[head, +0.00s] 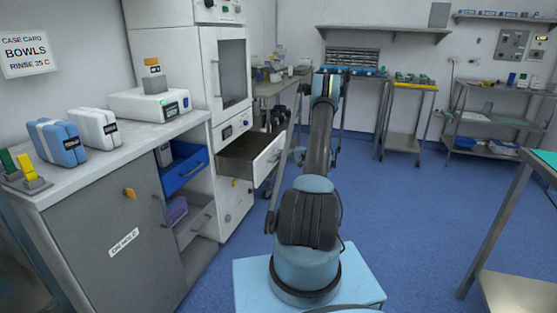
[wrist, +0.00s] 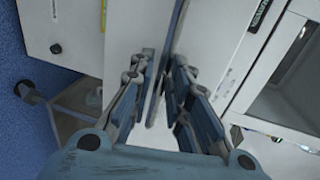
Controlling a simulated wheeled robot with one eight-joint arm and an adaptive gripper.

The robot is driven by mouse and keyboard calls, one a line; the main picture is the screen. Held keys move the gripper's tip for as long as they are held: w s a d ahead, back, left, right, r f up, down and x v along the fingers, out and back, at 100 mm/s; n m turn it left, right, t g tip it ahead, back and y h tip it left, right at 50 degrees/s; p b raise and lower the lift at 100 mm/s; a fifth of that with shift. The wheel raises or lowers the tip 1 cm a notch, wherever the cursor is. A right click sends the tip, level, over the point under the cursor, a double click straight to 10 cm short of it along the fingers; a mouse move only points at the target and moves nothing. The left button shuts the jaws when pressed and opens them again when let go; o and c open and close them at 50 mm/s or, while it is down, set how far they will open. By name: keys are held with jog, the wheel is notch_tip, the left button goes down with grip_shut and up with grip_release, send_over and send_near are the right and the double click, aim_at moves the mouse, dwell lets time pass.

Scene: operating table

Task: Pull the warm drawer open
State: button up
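The warm drawer (head: 264,157), white-fronted with a bar handle, stands pulled out under the tall white warming cabinet in the head view. Its inside shows dark and looks empty. In the wrist view its pale front (wrist: 128,35) faces me, with the thin grey handle (wrist: 176,25) running nearly upright. My gripper (wrist: 163,57) has its two fingers apart, one on each side of the handle. The right finger is close to the bar; I cannot tell if it touches.
The counter (head: 95,165) holds blue and white packs and a white device. A trolley (head: 405,120) and shelves (head: 500,117) stand at the back. Blue floor (head: 415,220) is clear on the right.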

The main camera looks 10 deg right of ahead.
jog(key=v, duration=1)
jog(key=shift+d, duration=0.35)
jog(key=shift+s, duration=0.15)
